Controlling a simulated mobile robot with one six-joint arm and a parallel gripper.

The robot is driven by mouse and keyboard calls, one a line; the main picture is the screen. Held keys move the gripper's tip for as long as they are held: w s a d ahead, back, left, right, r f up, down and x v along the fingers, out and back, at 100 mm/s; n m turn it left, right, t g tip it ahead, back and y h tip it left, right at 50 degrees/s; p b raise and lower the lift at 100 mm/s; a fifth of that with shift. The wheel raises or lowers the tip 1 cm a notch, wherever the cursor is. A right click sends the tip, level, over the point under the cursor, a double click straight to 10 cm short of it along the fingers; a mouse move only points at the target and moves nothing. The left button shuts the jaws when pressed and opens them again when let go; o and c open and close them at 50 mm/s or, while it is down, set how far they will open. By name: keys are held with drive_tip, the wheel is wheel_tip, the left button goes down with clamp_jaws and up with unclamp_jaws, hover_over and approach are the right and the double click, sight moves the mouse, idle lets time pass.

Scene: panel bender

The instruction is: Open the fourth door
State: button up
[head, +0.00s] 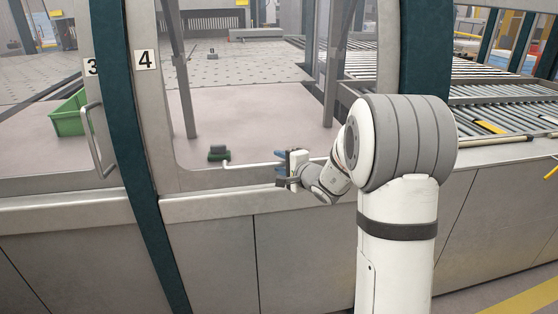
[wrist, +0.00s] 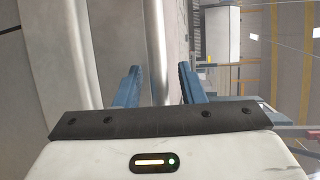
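The fourth door (head: 164,120) is a grey-framed window door next to a label "4" (head: 146,60) on the post. It appears shut. A pale horizontal bar (head: 248,165), apparently its handle, runs along the lower frame, with its right part behind my gripper. My gripper (head: 283,167) is at this bar. In the wrist view my gripper (wrist: 159,70) has its two blue fingers apart. A shiny metal bar (wrist: 156,35) passes through the gap between them in the picture. I cannot tell whether the fingers touch it.
Door 3, labelled "3" (head: 91,67), stands at left with a vertical handle (head: 95,140). A dark curved post (head: 130,120) separates the doors. Behind the glass are a green bin (head: 68,115) and a small dark green object (head: 218,153). Roller conveyors (head: 490,105) lie at right.

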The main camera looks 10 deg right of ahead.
drive_tip(key=shift+w+a+f, duration=0.1)
drive_tip(key=shift+w+a, duration=0.1)
drive_tip(key=shift+w, duration=0.2)
drive_tip(key=shift+c, duration=0.4)
clamp_jaws()
